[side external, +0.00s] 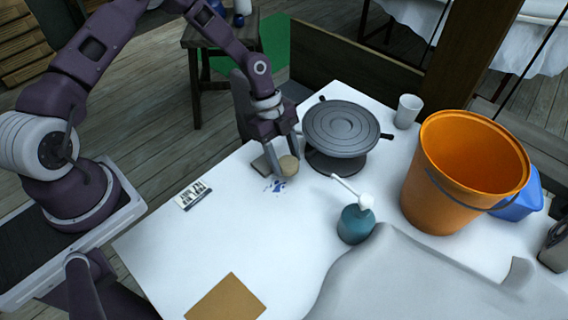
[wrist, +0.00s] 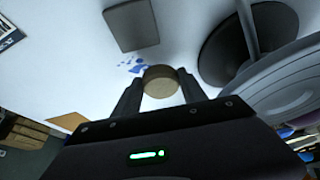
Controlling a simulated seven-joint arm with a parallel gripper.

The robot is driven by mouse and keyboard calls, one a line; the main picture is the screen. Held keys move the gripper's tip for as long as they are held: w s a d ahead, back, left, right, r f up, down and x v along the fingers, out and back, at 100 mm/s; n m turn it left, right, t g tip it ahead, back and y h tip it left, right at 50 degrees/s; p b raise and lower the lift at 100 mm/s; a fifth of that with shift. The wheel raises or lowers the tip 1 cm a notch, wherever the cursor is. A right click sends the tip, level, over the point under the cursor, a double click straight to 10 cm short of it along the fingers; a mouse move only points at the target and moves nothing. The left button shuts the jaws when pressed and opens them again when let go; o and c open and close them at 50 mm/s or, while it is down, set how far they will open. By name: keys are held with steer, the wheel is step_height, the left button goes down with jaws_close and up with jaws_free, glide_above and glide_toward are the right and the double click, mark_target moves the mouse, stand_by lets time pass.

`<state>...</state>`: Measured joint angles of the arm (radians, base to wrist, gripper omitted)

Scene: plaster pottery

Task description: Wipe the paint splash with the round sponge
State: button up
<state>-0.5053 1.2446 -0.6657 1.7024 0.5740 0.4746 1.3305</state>
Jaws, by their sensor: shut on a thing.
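The round sponge (side external: 288,165) is a small tan disc. My gripper (side external: 284,154) is shut on it, at or just above the white table; I cannot tell whether it touches the surface. In the wrist view the sponge (wrist: 161,82) sits between the two dark fingers. The paint splash (side external: 276,186) is a cluster of small blue spots on the table, close beside the sponge. It also shows in the wrist view (wrist: 133,65), just beyond the sponge and to its left.
A dark square block (wrist: 131,26) lies near the splash. A grey banding wheel (side external: 347,128) stands close to my gripper. A brown board (side external: 226,298) lies at the front.

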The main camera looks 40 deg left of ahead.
mark_target(234, 176)
steer(key=shift+r, duration=2.05)
steer(key=shift+s+a, duration=0.2)
steer(key=shift+a, duration=0.15)
steer(key=s+a+r+m+g, duration=0.2)
steer(key=s+a+m, duration=0.2)
steer(key=s+a, duration=0.5)
steer(key=shift+y, duration=0.3)
steer(key=f, duration=0.6)
steer(key=a+f, duration=0.1)
steer(key=f, duration=0.2)
steer(key=shift+w+f, duration=0.15)
steer(key=shift+f, duration=0.25)
steer(key=shift+f, duration=0.1)
steer(key=o, duration=1.3)
